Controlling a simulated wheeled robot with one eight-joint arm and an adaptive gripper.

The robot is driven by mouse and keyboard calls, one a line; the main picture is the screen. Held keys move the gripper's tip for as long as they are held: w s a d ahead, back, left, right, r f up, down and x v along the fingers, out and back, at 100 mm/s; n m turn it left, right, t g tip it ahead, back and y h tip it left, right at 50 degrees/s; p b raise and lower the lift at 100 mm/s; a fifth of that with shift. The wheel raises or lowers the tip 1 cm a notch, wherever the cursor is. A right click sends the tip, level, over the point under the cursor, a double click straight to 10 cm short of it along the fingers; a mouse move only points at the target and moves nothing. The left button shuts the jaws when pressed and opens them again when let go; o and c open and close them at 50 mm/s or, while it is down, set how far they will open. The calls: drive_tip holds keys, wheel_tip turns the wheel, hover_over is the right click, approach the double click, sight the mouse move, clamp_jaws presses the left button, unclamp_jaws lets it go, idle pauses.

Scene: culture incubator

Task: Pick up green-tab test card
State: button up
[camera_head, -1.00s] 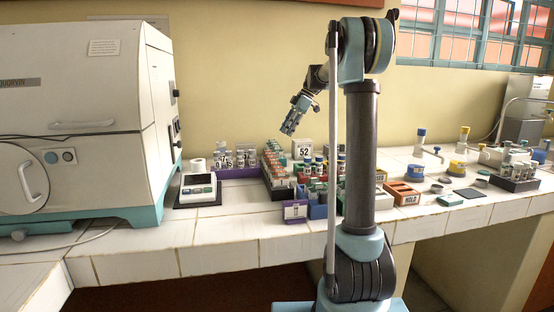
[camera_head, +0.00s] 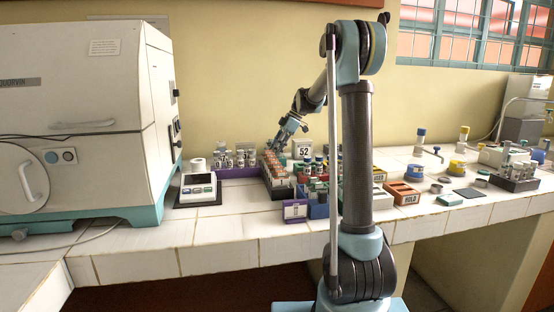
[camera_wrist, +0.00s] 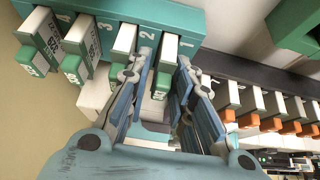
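Several white test cards with green tabs stand in a teal rack (camera_wrist: 160,14) numbered 1 to 4 in the wrist view. My gripper (camera_wrist: 164,62) is open, with one finger on each side of one green-tab test card (camera_wrist: 168,50) near the numbers 1 and 2. That card's green tab (camera_wrist: 161,85) points toward the palm. I cannot tell whether either finger touches the card. Other green-tab cards (camera_wrist: 73,66) stand to the left. In the head view my gripper (camera_head: 277,145) is low at the far end of the card rack row, hiding part of it.
Orange-tab cards (camera_wrist: 270,117) stand close to the right of my gripper in a dark rack. Open counter (camera_head: 235,215) lies in front.

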clamp_jaws()
drive_tip(key=shift+r, duration=0.1)
